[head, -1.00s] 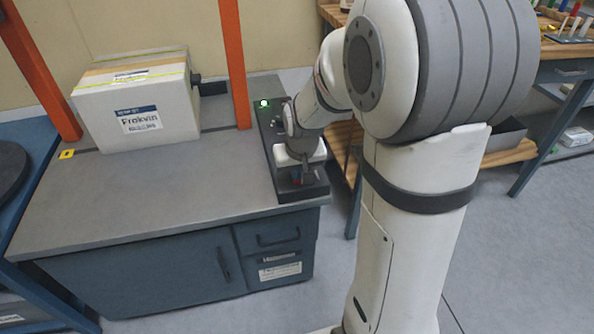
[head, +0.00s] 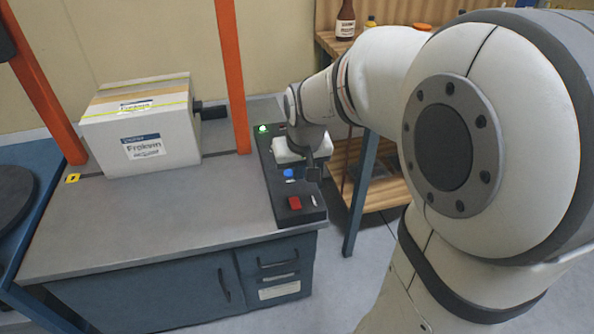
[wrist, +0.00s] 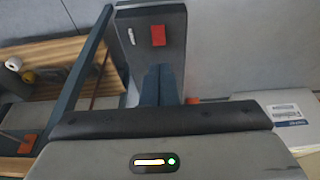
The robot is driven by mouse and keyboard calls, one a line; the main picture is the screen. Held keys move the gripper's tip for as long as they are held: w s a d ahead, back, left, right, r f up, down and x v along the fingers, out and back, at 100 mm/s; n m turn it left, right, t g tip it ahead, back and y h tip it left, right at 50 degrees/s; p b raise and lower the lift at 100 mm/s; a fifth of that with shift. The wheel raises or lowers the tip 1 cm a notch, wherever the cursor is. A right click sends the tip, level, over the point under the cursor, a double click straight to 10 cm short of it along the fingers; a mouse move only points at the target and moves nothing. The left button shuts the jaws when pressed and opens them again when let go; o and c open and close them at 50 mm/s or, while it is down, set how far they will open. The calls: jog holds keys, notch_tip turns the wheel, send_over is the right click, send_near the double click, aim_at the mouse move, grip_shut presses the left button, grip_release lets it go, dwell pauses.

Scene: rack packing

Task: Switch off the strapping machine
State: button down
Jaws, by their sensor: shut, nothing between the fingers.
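The strapping machine stands on a grey table with a blue cabinet (head: 140,300), between orange uprights (head: 231,70). Its dark control panel (head: 283,217) lies along the table's right edge; the wrist view also shows it (wrist: 172,15). The panel has a lit green lamp (head: 262,128), a blue button (head: 288,173), a red switch (head: 295,203) and a small pale lever (head: 313,200). The red switch (wrist: 158,36) and lever (wrist: 131,37) also show in the wrist view. My gripper (head: 313,175) is shut and empty over the panel, behind the red switch and apart from it.
A white labelled carton (head: 140,125) with a yellow strap sits at the table's back left. Wooden shelving (head: 365,200) with a blue leg stands close on the right, with a brown bottle (head: 345,20) on top. The table's front is clear.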

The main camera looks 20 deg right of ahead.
aim_at(295, 199)
jog(key=shift+r, duration=0.1)
jog(key=p, duration=0.1)
jog(key=w+p, duration=0.1)
jog(key=p, duration=0.1)
jog(key=shift+w+d+r, duration=0.15)
jog(key=shift+w+d, duration=0.1)
jog(key=b+x, duration=0.3)
jog(key=x, duration=1.1)
jog(key=shift+s, duration=0.15)
